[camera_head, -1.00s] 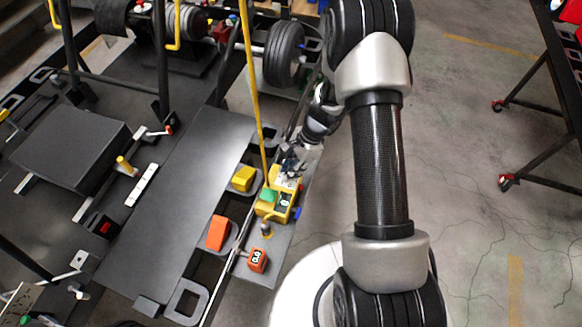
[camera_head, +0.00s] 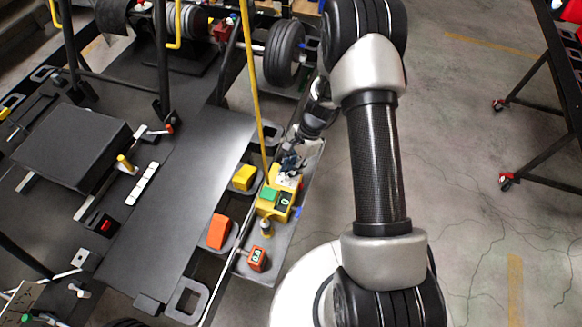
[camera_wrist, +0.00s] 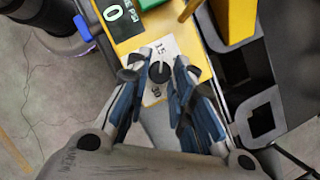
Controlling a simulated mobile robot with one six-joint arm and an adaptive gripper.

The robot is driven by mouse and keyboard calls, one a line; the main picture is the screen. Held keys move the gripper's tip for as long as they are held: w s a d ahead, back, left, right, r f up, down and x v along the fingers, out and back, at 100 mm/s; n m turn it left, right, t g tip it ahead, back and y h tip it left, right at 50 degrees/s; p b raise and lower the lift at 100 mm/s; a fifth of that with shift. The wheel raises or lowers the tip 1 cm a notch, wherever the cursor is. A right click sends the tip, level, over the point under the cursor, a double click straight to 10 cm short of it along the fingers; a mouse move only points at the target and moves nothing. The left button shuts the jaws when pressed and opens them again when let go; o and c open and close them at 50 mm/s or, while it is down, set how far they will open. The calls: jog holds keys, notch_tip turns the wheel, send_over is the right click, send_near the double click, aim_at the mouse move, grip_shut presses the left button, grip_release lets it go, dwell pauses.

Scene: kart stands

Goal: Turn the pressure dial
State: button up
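The pressure dial (camera_wrist: 159,72) is a small black round knob on a white plate marked 15 and 30, in the wrist view. The plate is on a yellow box (camera_wrist: 130,44), which also shows in the head view (camera_head: 265,207). The box has a green block (camera_wrist: 150,3) and a black display (camera_wrist: 113,13) reading 0. My gripper (camera_wrist: 159,62) is open, with one finger on each side of the dial and gaps between. In the head view my gripper (camera_head: 291,164) is at the far end of the box and hides the dial.
A yellow pole (camera_head: 252,90) rises close to the box's left side. A black tyre (camera_head: 284,54) stands behind.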

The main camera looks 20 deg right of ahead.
jog(key=o, duration=0.4)
jog(key=shift+r, duration=0.1)
jog(key=v, duration=1.1)
jog(key=shift+d+r, duration=0.15)
jog(key=shift+r, duration=0.25)
